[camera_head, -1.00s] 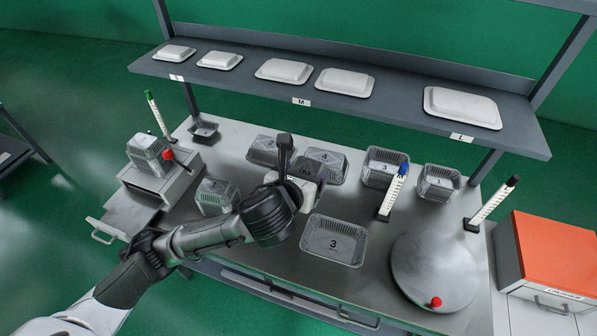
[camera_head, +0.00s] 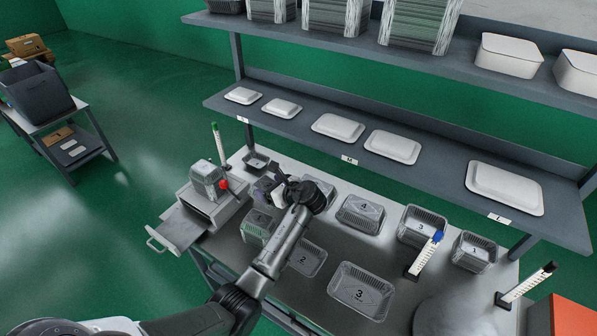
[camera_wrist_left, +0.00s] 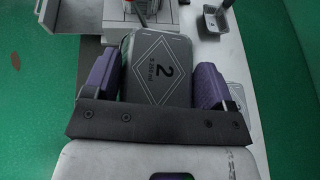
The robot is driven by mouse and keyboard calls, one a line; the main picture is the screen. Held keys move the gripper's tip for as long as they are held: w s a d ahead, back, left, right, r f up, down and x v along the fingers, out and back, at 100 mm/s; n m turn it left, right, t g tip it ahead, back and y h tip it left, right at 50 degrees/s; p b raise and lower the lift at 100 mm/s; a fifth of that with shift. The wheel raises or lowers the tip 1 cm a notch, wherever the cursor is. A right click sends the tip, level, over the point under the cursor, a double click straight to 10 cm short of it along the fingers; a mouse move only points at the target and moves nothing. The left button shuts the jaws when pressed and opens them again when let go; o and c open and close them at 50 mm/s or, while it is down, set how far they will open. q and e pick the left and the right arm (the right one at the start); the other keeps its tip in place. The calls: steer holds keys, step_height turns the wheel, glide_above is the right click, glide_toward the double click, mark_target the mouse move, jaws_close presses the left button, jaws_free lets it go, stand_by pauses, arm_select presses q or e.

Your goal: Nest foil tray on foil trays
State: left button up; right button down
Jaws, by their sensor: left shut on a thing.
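My left gripper (camera_head: 268,190) is shut on a grey foil tray marked 2 (camera_wrist_left: 172,50). In the left wrist view the tray lies between my two purple fingers (camera_wrist_left: 162,85). In the head view my gripper hangs above and just behind a short stack of foil trays (camera_head: 255,228) at the left of the steel table; the held tray is mostly hidden there. Another tray marked 2 (camera_head: 306,259) lies right of my arm, with a larger tray marked 3 (camera_head: 362,291) beside it. My right gripper is not in view.
Behind stand trays marked 4 (camera_head: 360,212), 3 (camera_head: 423,227) and 1 (camera_head: 474,251). A grey machine (camera_head: 213,207) with a tray on top and a red knob stands at the left. A small dark tray (camera_head: 257,162) is behind it. A shelf (camera_head: 300,125) with white lids overhangs the back.

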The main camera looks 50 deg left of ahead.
arm_select(q)
steer(key=s+f+n+g, duration=0.1)
steer(key=s+a+f+n+g, duration=0.1)
steer(key=s+f, duration=0.1)
steer(key=s+a+f+g, duration=0.1)
steer(key=shift+s+f+n+h, duration=0.15)
steer(key=shift+f+n+h, duration=0.05)
steer(key=shift+n+h, duration=0.2)
steer(key=b, duration=0.7)
glide_above(255, 217)
steer(key=d, duration=0.2)
steer(key=f, duration=0.5)
steer(key=shift+w+f, duration=0.1)
steer(key=shift+w, duration=0.3)
steer(key=shift+f, duration=2.15)
steer(key=o, duration=0.8)
steer(key=shift+d, duration=0.1)
steer(key=v, duration=1.3)
steer(key=shift+w+d+r, duration=0.1)
steer(key=shift+w+d, duration=0.1)
steer(key=shift+d, duration=0.1)
